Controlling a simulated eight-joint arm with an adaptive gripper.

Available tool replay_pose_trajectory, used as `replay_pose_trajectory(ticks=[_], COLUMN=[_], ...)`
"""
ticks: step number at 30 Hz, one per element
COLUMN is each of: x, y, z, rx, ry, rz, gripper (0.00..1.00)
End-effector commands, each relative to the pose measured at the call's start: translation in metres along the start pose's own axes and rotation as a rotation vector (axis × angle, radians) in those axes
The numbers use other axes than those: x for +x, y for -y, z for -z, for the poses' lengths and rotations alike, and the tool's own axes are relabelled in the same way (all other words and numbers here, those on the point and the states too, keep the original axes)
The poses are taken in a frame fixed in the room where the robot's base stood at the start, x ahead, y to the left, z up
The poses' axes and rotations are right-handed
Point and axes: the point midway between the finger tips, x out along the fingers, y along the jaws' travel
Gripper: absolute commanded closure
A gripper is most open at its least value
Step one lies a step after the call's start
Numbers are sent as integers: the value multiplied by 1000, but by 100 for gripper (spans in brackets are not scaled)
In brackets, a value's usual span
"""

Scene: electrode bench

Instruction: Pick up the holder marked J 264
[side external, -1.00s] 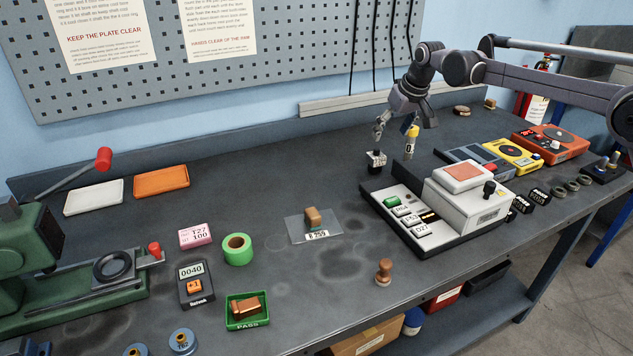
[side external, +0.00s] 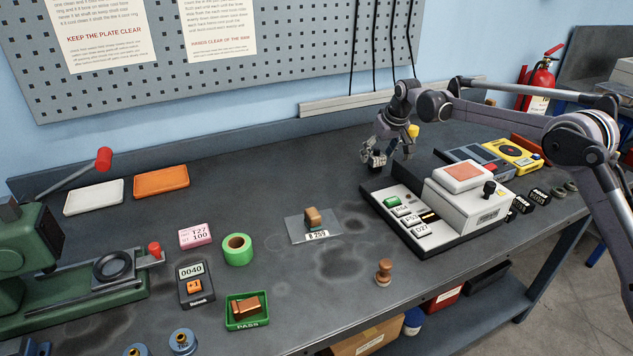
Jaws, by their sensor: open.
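No label reading J 264 can be made out. A small dark block with a pale top (side external: 376,160) stands on the bench just left of the white-and-black machine, largely hidden by my gripper; any marking on it is too small to read. My gripper (side external: 377,154) is open and low over this block, with its fingers close around or beside it; I cannot tell whether they touch it. Black labelled blocks (side external: 530,200) stand right of the machine, their marks too small to read.
The machine (side external: 468,190) with labelled keys is close to the right of my gripper. A yellow-topped item (side external: 413,131) is just behind it. A clear plate (side external: 297,232) bearing a brown block marked B 259 lies in front left.

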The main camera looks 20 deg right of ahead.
Motion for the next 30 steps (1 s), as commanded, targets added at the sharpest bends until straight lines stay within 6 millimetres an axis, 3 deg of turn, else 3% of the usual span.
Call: replay_pose_trajectory(ticks=[6,14,21,30], x=[23,25,25,23], y=[0,0,0,0], z=[0,0,0,0], rx=[0,0,0,0], ry=[0,0,0,-1], rz=[0,0,0,0], gripper=[32,32,98,100])
